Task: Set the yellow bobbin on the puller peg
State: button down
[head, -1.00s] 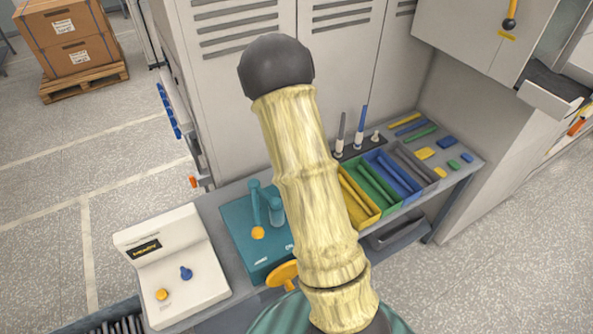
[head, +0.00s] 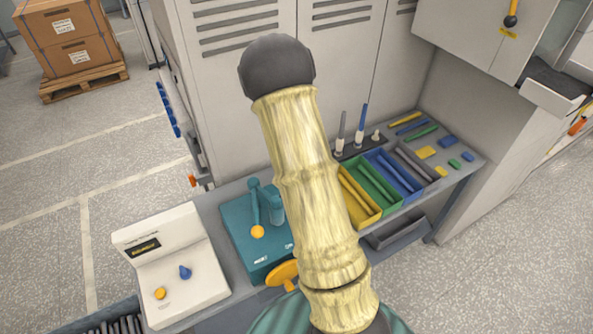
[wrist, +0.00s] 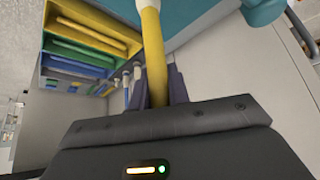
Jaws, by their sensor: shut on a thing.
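In the wrist view, the yellow bobbin (wrist: 152,50) is a long slim rod with a paler end, held between the dark fingers of my gripper (wrist: 158,88). It points away from the gripper, toward the top of the picture. My gripper and this bobbin are hidden behind my arm in the head view. A teal machine (head: 240,226) with upright teal posts and an orange knob stands on the bench; its teal body also shows in the wrist view (wrist: 205,18). I cannot tell which part is the puller peg.
A tray with yellow (head: 352,208), green (head: 387,200) and blue compartments holds several rods. Behind it a black rack (head: 362,148) holds upright bobbins, one blue. A white box (head: 170,262) with a display stands left. Lockers (head: 240,100) rise behind the bench.

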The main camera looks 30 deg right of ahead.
jog(key=shift+f, duration=0.2)
jog(key=c, duration=1.6)
grip_release()
jog(key=shift+r, duration=0.15)
jog(key=p+v, duration=0.5)
jog(key=v, duration=0.6)
jog(key=shift+p, duration=0.4)
jog(key=shift+a, duration=0.1)
